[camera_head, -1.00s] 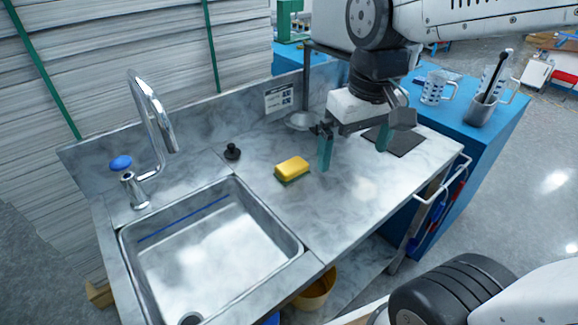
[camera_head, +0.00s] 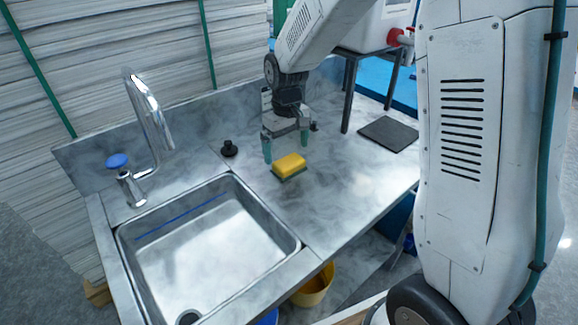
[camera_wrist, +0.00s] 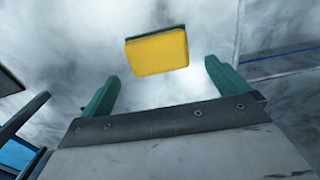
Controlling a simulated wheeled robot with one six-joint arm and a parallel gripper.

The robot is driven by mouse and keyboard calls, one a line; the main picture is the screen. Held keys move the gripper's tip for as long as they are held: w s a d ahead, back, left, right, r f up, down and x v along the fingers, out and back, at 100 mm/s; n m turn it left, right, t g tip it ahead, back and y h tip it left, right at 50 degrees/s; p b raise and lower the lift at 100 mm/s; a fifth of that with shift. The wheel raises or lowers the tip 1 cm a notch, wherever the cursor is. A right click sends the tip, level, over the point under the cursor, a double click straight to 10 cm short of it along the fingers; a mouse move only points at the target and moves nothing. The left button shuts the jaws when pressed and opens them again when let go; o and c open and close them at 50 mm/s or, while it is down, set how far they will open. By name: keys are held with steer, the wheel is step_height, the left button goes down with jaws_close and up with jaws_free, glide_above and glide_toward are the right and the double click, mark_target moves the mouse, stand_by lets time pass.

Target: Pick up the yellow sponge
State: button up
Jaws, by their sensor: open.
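The yellow sponge (camera_head: 290,166) with a green underside lies on the grey counter to the right of the sink. My gripper (camera_head: 286,148) is open and empty, just behind the sponge in the head view, with its green fingers pointing down. In the wrist view the sponge (camera_wrist: 157,52) shows beyond the fingertips, between the lines of the two fingers of my gripper (camera_wrist: 160,78). I see no contact between the fingers and the sponge.
The sink (camera_head: 209,249) and its tap (camera_head: 150,125) are to the left. A black stopper (camera_head: 229,148) stands near the sink's back corner. A dark mat (camera_head: 389,134) lies to the right, beside a dark-legged stand (camera_head: 348,97). The counter in front of the sponge is clear.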

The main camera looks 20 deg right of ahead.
mark_target(288, 160)
steer(key=f, duration=0.5)
steer(key=shift+s+d, duration=0.1)
steer(key=shift+s, duration=0.1)
steer(key=c, duration=0.9)
steer(key=shift+r, duration=0.15)
steer(key=shift+r, duration=0.65)
steer(key=shift+d+r, duration=0.25)
steer(key=shift+r, duration=0.85)
steer(key=d, duration=0.5)
steer(key=s+d, duration=0.1)
steer(key=d, duration=0.4)
steer(key=d+r, duration=0.1)
steer(key=d, duration=0.4)
steer(key=shift+s+d+r, duration=0.1)
steer(key=shift+s+d, duration=0.05)
steer(key=shift+d, duration=0.1)
